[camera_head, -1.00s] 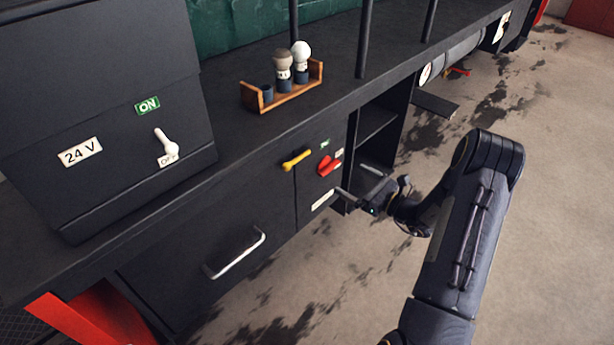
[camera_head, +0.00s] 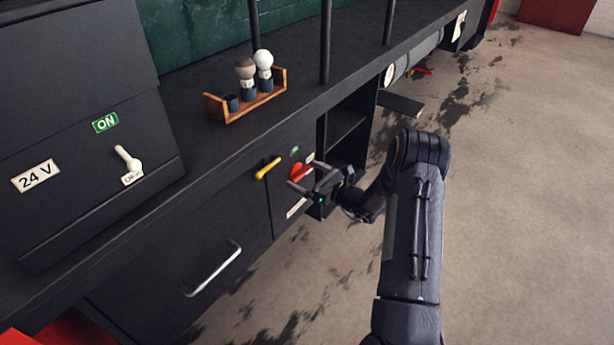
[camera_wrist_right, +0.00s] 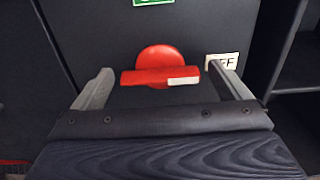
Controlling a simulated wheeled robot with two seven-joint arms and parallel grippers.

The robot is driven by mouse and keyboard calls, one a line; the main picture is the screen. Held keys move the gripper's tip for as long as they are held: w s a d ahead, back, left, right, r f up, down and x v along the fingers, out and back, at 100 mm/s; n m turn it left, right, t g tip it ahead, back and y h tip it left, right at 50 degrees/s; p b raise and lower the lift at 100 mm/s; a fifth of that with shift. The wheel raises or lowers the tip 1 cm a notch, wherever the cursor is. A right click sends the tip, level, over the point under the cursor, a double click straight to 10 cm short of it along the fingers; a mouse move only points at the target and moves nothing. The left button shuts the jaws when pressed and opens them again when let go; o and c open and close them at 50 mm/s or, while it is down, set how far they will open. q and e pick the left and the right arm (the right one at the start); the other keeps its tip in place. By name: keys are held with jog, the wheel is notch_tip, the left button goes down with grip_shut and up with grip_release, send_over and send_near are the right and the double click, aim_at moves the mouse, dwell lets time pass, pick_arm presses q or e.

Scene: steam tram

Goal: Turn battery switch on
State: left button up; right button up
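A red rotary switch (camera_head: 300,172) sits on the dark cabinet front; in the right wrist view its round base and bar handle (camera_wrist_right: 160,77) face me. The bar lies horizontal, its white-marked end pointing right towards a white OFF label (camera_wrist_right: 222,62). A green label (camera_wrist_right: 153,2) is above it, partly cut off. My right gripper (camera_head: 302,174) is open, with one finger on each side of the bar's ends; I cannot tell whether they touch it. My left gripper is not in view.
A yellow lever (camera_head: 267,167) is left of the red switch. A panel marked 24 V (camera_head: 36,176) carries a white lever (camera_head: 127,158) near an OFF label and a green ON label (camera_head: 105,122). A drawer handle (camera_head: 213,270) sticks out lower left. Open floor (camera_head: 530,200) lies right.

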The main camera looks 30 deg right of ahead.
jog(key=c, duration=0.9)
jog(key=shift+o, duration=0.2)
jog(key=shift+f+n+b, duration=0.15)
jog(key=shift+n+b, duration=0.25)
jog(key=shift+b, duration=0.2)
jog(key=shift+s+a+f+n+b, duration=0.1)
jog(key=shift+a+n+b, duration=0.05)
jog(key=shift+n+b, duration=5)
jog(key=shift+s+a+f+n+b, duration=0.1)
jog(key=shift+n+b, duration=3.35)
jog(key=shift+b, duration=3.4)
jog(key=o, duration=1)
jog(key=shift+w, duration=0.1)
jog(key=shift+r, duration=0.1)
